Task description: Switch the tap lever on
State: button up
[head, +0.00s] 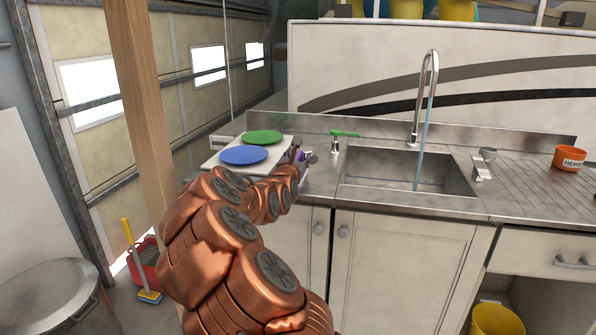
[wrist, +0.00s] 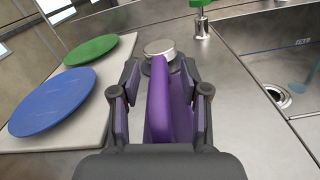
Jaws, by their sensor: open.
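A purple lever (wrist: 160,100) with a round metal cap (wrist: 159,47) stands on the counter left of the sink. In the wrist view its flat handle points towards me, between the fingers of my gripper (wrist: 160,98). The fingers are open, one on each side of the handle, with gaps visible. In the head view my gripper (head: 298,158) is small and partly hidden by my arm. A green lever (head: 345,133) sits on a metal post behind, nearer the sink. A bluish stream of water (head: 424,140) falls from the curved tap (head: 430,75) into the sink (head: 400,170).
A pale board (head: 215,162) with a blue plate (head: 246,155) and a green plate (head: 262,137) lies left of my gripper. A metal lever-like fitting (head: 482,165) stands right of the sink. An orange mug (head: 569,159) is on the drainboard. A wooden post (head: 142,100) rises at left.

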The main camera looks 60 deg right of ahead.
aim_at(298, 155)
grip_shut()
dwell(0.5)
jog(key=shift+a+r, duration=0.1)
jog(key=shift+r, duration=1.75)
jog(key=shift+s+a, duration=0.7)
jog(key=shift+s, duration=0.05)
jog(key=s+a+r, duration=0.1)
jog(key=s+a, duration=0.8)
jog(key=shift+s+a+r, duration=0.15)
jog(key=shift+s+a, duration=0.2)
jog(key=shift+a, duration=0.05)
jog(key=shift+w, duration=0.1)
